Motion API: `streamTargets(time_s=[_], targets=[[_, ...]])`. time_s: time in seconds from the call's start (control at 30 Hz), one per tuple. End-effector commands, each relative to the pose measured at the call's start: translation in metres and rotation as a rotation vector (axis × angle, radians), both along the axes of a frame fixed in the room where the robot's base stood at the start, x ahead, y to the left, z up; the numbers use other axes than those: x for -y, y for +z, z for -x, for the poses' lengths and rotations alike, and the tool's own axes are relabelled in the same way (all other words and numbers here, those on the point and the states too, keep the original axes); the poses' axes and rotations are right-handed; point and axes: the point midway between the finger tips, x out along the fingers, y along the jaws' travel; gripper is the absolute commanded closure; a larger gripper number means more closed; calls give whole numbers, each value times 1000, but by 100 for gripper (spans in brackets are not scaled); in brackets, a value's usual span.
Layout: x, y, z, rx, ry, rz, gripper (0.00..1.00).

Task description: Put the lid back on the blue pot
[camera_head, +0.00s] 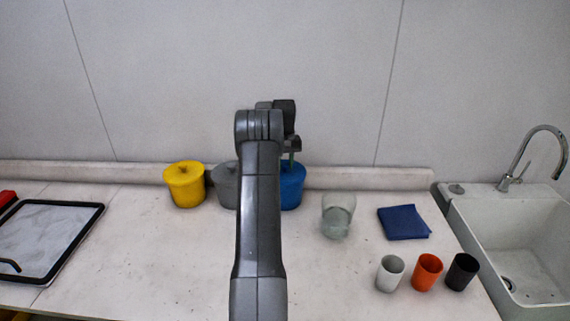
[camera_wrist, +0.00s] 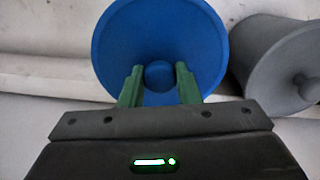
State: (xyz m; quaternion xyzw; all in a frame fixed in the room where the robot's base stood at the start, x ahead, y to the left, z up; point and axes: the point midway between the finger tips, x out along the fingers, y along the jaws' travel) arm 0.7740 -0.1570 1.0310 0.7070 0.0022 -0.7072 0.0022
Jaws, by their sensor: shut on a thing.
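The blue pot (camera_head: 292,190) stands on the counter behind my arm, and its left part is hidden. In the wrist view the blue lid (camera_wrist: 160,35) fills the upper middle, with a round knob (camera_wrist: 158,75) at its centre. My gripper (camera_wrist: 158,82) has its two green fingers on either side of this knob and is shut on it. In the head view my gripper (camera_head: 290,157) is directly above the blue pot. The lid appears to be at the pot's top, but I cannot tell whether it is seated on the rim.
A grey pot (camera_head: 226,187) stands just left of the blue pot, with a yellow pot (camera_head: 185,186) further left. A glass jar (camera_head: 338,216), blue cloth (camera_head: 403,222) and three cups (camera_head: 427,272) are to the right, before the sink (camera_head: 520,250). A black-rimmed tray (camera_head: 45,240) lies left.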

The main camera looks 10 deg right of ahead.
Motion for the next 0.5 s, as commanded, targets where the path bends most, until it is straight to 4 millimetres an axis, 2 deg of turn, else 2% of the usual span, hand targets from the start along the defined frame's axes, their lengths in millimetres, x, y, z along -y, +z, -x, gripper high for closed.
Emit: streamTargets(time_s=[0.33,0.37,0.47,0.5], targets=[[0,0,0,0,0,0,93],[0,0,0,0,0,0,65],[0,0,0,0,0,0,45],[0,0,0,0,0,0,45]])
